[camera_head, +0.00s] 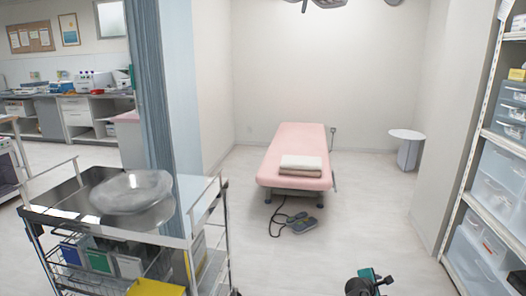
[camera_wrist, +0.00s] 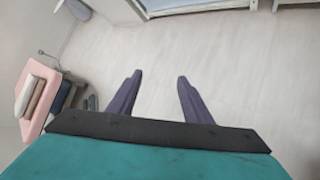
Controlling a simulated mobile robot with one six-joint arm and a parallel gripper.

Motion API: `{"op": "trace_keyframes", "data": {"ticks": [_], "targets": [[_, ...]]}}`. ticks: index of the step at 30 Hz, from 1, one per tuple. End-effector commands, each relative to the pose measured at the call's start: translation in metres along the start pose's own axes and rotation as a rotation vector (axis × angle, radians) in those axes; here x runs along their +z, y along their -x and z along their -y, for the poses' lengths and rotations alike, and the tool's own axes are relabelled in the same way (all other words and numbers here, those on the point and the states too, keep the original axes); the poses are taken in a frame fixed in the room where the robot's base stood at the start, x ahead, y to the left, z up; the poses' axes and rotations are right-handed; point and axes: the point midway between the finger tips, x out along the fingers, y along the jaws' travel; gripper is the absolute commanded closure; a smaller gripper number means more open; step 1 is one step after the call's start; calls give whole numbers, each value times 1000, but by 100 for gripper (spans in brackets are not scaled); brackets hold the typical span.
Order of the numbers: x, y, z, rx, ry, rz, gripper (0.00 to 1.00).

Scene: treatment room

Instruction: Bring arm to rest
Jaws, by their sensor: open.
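My gripper shows in the wrist view (camera_wrist: 158,85), its two dark purple fingers spread apart with bare floor between them. It is open and empty. In the head view only a black and teal part of my arm (camera_head: 368,281) shows at the bottom edge, right of centre; the fingers cannot be made out there. The arm's end is over open floor, in front of the pink treatment bed and apart from it.
A shelf of drawers (camera_head: 492,185) is at right. The floor between is clear.

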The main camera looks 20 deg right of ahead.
Motion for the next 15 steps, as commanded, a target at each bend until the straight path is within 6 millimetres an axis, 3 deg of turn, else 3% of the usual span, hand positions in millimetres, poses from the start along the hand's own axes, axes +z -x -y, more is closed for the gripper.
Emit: {"op": "trace_keyframes", "data": {"ticks": [3,8,15], "targets": [[-49,15,10,-29,-1,-62,55],[-108,36,32,-80,-13,-134,55],[-188,74,77,-181,-34,-227,55]]}}
